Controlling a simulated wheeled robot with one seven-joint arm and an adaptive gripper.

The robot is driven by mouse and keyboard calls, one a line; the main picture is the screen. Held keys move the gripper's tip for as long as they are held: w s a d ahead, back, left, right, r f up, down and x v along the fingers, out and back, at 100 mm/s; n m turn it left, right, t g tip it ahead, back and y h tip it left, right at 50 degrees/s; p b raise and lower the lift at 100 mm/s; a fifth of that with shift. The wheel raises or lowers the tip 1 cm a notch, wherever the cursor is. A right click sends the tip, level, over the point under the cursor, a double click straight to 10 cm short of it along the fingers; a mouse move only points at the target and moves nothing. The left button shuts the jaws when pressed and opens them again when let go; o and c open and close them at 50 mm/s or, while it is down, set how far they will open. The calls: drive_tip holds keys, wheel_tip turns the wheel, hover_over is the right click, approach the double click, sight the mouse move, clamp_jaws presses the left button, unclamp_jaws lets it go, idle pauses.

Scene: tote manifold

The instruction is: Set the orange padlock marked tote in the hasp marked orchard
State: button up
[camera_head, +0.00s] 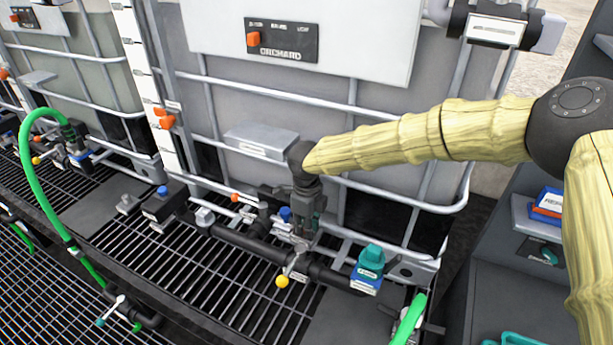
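My gripper (303,222) points down in front of the tote, close above the dark pipe and its valve fittings. It is small and dark here, and I cannot tell whether its fingers are open or shut, or whether they hold anything. A dark panel marked ORCHARD (283,41), with an orange piece (253,39) at its left, is on the tote's white plate, above my gripper. I cannot pick out a hasp marked orchard or an orange padlock marked tote with certainty.
A dark pipe (245,243) with a yellow-knobbed valve (282,281) runs over the grating. A teal and blue fitting (370,265) stands right of my gripper. Blue and red labelled items (547,203) sit on the right shelf. A green hose (52,215) curves at the left.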

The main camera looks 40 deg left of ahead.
drive_tip(key=o, duration=0.4)
drive_tip(key=shift+c, duration=0.2)
wheel_tip(320, 180, up, 7)
drive_tip(key=shift+w+f+b, duration=0.1)
drive_tip(key=shift+b, duration=0.9)
drive_tip(key=shift+r, duration=0.45)
